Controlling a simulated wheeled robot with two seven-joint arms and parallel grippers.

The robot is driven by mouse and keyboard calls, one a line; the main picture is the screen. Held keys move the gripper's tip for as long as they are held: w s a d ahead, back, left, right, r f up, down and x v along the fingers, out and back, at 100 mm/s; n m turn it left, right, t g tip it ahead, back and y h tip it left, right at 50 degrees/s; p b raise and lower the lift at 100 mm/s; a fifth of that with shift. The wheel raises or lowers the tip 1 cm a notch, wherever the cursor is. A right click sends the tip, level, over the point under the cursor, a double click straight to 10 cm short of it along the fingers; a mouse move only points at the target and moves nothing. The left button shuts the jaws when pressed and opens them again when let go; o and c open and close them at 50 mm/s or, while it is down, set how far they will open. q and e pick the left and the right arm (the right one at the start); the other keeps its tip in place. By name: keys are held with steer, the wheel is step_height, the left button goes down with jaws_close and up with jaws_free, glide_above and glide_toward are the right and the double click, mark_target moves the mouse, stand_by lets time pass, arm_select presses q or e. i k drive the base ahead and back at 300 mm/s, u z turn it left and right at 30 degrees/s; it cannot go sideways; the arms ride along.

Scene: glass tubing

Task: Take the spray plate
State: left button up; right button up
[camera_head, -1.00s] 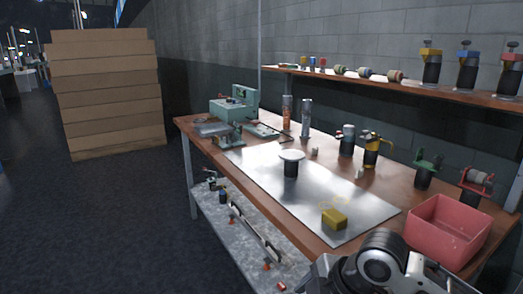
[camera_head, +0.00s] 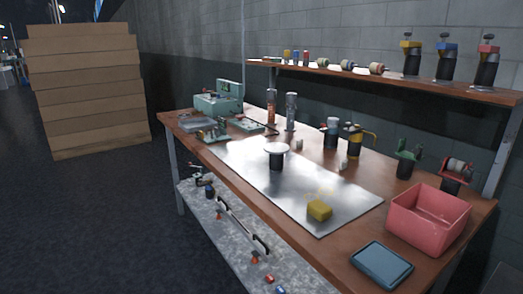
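A white round plate (camera_head: 275,149) sits level on top of a short black cylinder (camera_head: 277,163), which stands on a shiny metal sheet (camera_head: 285,193) on the workbench. I cannot tell for certain whether this white plate is the spray plate. A yellow block (camera_head: 319,210) lies near the front right of the metal sheet. Neither of my grippers shows in the head view.
The wooden workbench (camera_head: 425,258) carries a pink bin (camera_head: 430,222) and a blue tray (camera_head: 381,264) at its right end. Bottles and tools stand along its back. A wall shelf (camera_head: 385,80) hangs behind. Stacked brown boxes (camera_head: 85,95) stand left. The floor in front is clear.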

mark_target(276, 151)
steer(key=u, duration=1)
steer(key=k, duration=1.3)
steer(key=u, duration=0.85)
steer(key=i, duration=1.85)
steer(key=z, duration=1.05)
steer(key=i, duration=1.95)
steer(key=z, duration=1.55)
